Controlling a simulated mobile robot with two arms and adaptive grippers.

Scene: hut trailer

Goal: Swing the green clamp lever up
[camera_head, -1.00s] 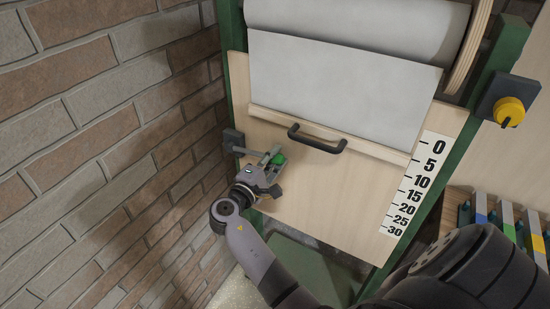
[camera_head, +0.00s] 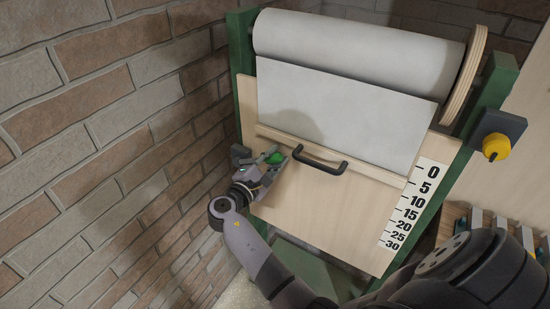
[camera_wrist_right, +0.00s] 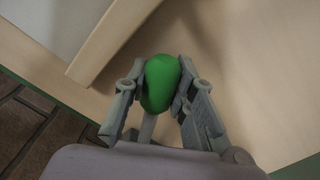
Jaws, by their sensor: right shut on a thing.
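The green clamp lever knob (camera_head: 275,158) is at the left edge of a pale wooden panel (camera_head: 310,215), close to a dark mount (camera_head: 240,152). In the right wrist view the rounded green knob (camera_wrist_right: 161,83) sits between both fingers. My right gripper (camera_head: 270,165) is shut on the knob, with fingers touching its two sides. It also shows in the right wrist view (camera_wrist_right: 158,92). The lever's grey arm is mostly hidden behind my gripper in the head view. My left gripper is not in view.
A black handle (camera_head: 320,158) is on the panel right of my gripper. A large paper roll (camera_head: 360,45) hangs above in a green frame (camera_head: 488,90). A brick wall (camera_head: 100,130) stands close on the left. A yellow knob (camera_head: 496,147) is at the right.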

